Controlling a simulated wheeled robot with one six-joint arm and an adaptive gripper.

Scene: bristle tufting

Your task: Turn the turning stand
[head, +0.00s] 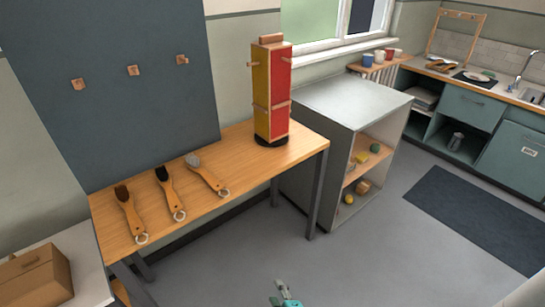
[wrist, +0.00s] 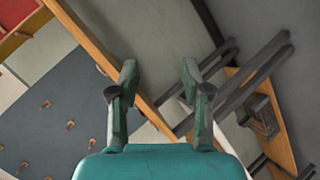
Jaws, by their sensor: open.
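The turning stand (head: 272,95) is a tall column on a round black base (head: 271,140), upright near the right end of the wooden table (head: 236,150). In the head view its left face is yellow and its right face is red, with small wooden pegs on its sides and a wooden block on top. My gripper (head: 286,298) shows only in part at the bottom edge of the head view, well in front of the table and apart from the stand. In the wrist view my gripper (wrist: 158,80) has its two fingers wide apart with nothing between them.
Three brushes (head: 130,214) with wooden handles and rings lie on the table's left part. A grey board (head: 115,80) with three wooden pegs stands behind. A grey shelf unit (head: 345,105) stands right of the table. The floor (head: 390,255) in front is clear.

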